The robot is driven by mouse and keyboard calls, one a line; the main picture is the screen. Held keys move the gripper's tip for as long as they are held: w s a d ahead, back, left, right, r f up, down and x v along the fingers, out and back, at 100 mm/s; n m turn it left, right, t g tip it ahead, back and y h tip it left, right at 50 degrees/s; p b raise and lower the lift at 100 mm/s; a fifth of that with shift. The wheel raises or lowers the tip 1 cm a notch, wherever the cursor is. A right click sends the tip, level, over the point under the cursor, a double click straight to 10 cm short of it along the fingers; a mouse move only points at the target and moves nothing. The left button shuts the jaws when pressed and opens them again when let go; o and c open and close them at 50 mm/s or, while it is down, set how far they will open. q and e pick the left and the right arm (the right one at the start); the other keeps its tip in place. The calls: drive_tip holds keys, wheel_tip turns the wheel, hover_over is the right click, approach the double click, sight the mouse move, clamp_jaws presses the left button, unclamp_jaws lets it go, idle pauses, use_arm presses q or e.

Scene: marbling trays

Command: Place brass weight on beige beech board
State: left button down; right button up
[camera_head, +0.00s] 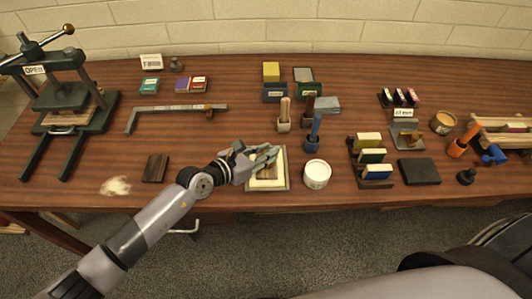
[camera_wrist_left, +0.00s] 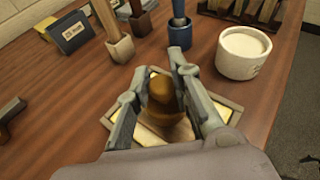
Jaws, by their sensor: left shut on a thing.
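My left gripper (camera_head: 266,157) is over a framed tray (camera_head: 288,184) near the table's front edge. In the left wrist view, its two fingers (camera_wrist_left: 158,70) are shut on the brass weight (camera_wrist_left: 163,100), a rounded golden-brown piece. Below the weight, a light wooden board, which looks like the beige beech board (camera_wrist_left: 152,136), lies inside the tray; my fingers and the weight hide part of it. I cannot tell whether the weight touches the board. My right gripper is not in view.
A white tub (camera_head: 317,175) stands close to the right of the tray. A dark wooden block (camera_head: 155,168) lies to the left. A press (camera_head: 62,98) stands at the far left.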

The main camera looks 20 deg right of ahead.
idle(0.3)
use_arm(q)
drive_tip(key=shift+f, duration=0.2)
drive_tip(key=c, duration=1.8)
unclamp_jaws()
drive_tip(key=o, duration=0.4)
drive_tip(key=shift+c, duration=0.2)
drive_tip(key=shift+r, duration=0.2)
drive_tip(key=v, duration=1.2)
drive_tip(key=shift+b, duration=0.3)
drive_tip(key=shift+s, duration=0.1)
